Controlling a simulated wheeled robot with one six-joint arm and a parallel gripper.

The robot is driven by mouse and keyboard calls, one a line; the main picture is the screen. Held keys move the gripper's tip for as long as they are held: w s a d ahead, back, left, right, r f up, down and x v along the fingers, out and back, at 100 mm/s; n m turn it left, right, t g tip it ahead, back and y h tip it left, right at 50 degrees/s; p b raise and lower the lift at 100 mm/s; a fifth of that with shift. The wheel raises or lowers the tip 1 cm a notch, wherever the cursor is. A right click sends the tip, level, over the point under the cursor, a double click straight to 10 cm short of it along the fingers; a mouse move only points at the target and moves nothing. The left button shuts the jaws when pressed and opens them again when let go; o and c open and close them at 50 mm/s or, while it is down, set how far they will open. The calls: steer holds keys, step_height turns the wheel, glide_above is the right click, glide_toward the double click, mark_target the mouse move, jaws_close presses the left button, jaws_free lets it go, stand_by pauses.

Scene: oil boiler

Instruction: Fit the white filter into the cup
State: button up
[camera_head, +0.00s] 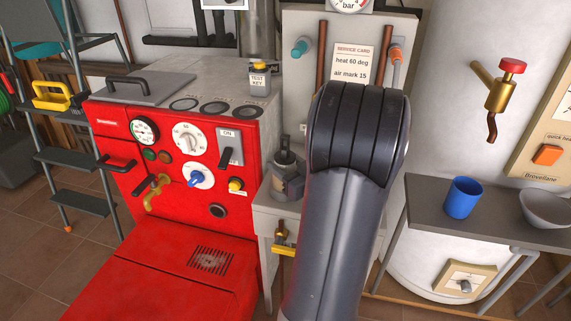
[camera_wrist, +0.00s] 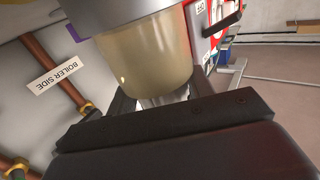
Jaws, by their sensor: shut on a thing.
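My gripper (camera_wrist: 162,88) shows in the wrist view with its two dark fingers around a pale, streaked thing (camera_wrist: 163,99), which looks like the white filter. Most of that thing is hidden by the fingers and the gripper body. Just beyond the fingertips is a beige, translucent cup (camera_wrist: 150,62) with a grey collar (camera_wrist: 135,20) above it. I cannot tell whether the pale thing touches the cup. In the head view my arm hides the gripper. A grey canister-like fitting (camera_head: 288,182) with a dark top stands just left of my arm.
A grey panel with pipes and a service card (camera_head: 350,63) is behind my arm. At right, a side table (camera_head: 430,205) bears a blue cup (camera_head: 463,198) and a grey bowl (camera_head: 545,208).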

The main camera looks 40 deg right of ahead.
mark_target(288, 154)
steer(key=shift+r, duration=0.15)
steer(key=shift+r+p, duration=1.85)
steer(key=shift+r, duration=0.15)
steer(key=shift+s, duration=0.1)
steer(key=shift+f, duration=0.2)
steer(key=shift+f+b, duration=1.8)
steer(key=shift+f, duration=0.25)
steer(key=o, duration=1.1)
steer(key=shift+o, duration=0.2)
steer(key=shift+r, duration=0.1)
